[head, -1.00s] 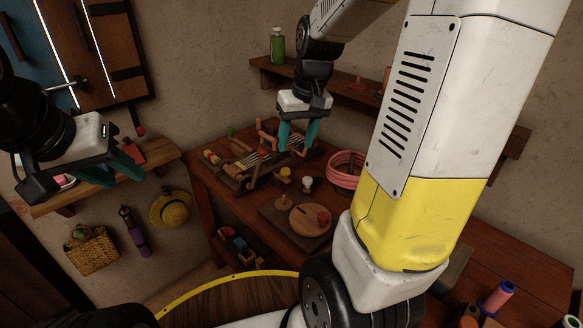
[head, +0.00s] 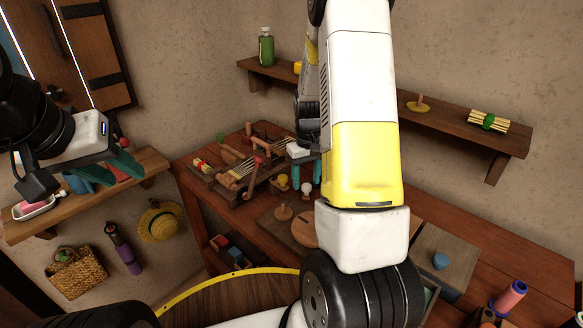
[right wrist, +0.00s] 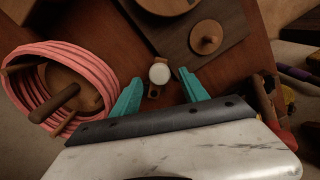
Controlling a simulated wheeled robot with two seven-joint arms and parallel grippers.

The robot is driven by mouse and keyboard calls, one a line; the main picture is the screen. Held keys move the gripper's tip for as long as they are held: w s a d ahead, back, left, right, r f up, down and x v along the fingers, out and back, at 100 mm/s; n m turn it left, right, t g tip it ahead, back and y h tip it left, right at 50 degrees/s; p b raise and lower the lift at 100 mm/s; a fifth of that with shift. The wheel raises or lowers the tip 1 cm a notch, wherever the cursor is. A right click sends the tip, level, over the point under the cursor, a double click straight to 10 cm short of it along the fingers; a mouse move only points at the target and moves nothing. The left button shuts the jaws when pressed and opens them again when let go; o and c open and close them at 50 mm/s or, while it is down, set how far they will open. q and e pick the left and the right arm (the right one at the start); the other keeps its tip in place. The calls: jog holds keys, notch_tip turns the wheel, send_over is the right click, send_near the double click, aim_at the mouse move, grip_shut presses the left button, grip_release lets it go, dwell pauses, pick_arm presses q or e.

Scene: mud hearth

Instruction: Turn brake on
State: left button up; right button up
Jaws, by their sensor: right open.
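A wooden device (head: 240,172) with stretched pale threads and upright pegs stands on the back left of the table. A lever with a reddish end (head: 258,162) rises from it; I cannot tell for sure which part is the brake. My right gripper (head: 306,176) is open just right of the device, partly hidden behind my own arm. In the right wrist view its fingers (right wrist: 161,82) are apart, with a small white-topped object (right wrist: 159,73) between and beyond them, not gripped. My left gripper (head: 112,170) is open and empty over the left shelf.
A pink coil (right wrist: 62,52) lies beside the right gripper in the wrist view. A board with a round wooden piece (right wrist: 206,37) lies beyond. The left shelf (head: 130,183) and back shelf (head: 450,118) hold small items.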

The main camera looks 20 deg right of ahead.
jog(key=shift+f, duration=0.45)
grip_shut()
dwell(1.1)
